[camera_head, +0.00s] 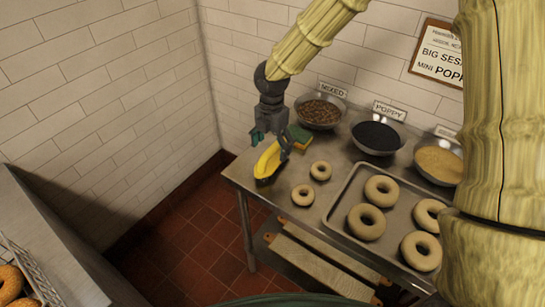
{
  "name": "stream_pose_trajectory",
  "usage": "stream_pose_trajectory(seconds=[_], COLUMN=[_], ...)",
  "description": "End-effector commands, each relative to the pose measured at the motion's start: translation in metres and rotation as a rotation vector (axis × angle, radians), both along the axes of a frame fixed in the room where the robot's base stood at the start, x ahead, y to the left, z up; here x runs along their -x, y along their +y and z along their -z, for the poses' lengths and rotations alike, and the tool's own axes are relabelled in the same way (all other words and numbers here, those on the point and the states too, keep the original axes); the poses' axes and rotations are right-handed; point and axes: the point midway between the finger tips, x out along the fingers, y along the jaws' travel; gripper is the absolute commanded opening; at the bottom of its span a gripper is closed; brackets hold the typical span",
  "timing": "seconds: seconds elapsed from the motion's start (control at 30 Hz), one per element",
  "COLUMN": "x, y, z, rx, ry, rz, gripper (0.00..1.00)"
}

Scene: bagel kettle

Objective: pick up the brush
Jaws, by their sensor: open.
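The brush (267,161) appears to be the yellow piece with a dark lower end at the left corner of the metal table. My gripper (271,140) is open, pointing down over the brush's upper end. One finger is to the left, and the other reaches down along the brush's right side. I cannot tell whether the fingers touch the brush or how far above it they are. The fingers partly hide its upper end.
A green and yellow sponge-like block (299,137) lies close to the right of my gripper. Small dough rings (303,195) and a tray (335,213) of larger rings are nearby. Bowls of mixed seeds (319,112) and poppy (377,136) stand along the wall.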

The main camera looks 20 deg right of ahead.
Motion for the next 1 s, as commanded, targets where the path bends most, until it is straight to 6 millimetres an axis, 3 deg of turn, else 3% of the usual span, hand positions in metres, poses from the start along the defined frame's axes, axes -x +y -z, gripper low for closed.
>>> stream_pose_trajectory(seconds=[0.17,0.6,0.93,1.0], x=[0.001,0.002,0.001,0.001], y=[-0.002,-0.003,-0.003,-0.003], z=[0.006,0.05,0.054,0.054], rx=[0.001,0.001,0.0,0.0], ry=[0.0,0.0,-0.001,-0.001], rz=[0.001,0.001,0.001,0.001], gripper=[0.79,0.79,0.79,0.66])
